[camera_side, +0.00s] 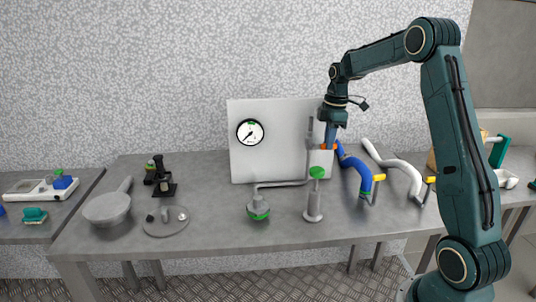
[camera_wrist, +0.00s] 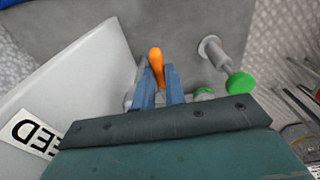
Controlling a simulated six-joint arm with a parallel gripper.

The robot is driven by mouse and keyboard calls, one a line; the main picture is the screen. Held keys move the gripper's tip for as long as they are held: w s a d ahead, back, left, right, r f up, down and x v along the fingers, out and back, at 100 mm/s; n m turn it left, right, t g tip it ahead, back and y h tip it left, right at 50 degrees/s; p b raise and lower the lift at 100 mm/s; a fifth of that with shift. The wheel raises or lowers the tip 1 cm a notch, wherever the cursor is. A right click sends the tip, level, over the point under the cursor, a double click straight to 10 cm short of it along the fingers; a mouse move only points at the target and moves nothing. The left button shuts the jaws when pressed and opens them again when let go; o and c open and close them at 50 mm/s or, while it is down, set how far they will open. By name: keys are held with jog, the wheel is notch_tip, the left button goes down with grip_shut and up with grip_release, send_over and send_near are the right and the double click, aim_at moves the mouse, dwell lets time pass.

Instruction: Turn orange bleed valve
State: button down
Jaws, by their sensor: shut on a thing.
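The orange bleed valve (camera_wrist: 156,60) shows in the wrist view as a rounded orange handle between the blue fingers of my gripper (camera_wrist: 159,88). My gripper is shut on it, and the handle's far end sticks out past the fingertips. In the side view, my gripper (camera_side: 328,140) points down at the right edge of the white panel (camera_side: 270,155). A little orange of the valve (camera_side: 336,146) shows beside the fingers there. The valve's stem and mount are mostly hidden by the fingers.
A round gauge (camera_side: 250,132) is on the panel. A green-topped post (camera_side: 316,190) and grey piping stand in front. A grey pan (camera_side: 107,208) and a black stand (camera_side: 161,180) are at the left.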

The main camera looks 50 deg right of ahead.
jog(key=c, duration=1.4)
grip_release()
jog(key=shift+c, duration=0.2)
notch_tip(320, 180, up, 12)
jog(key=shift+s+d, duration=0.3)
jog(key=shift+a, duration=0.1)
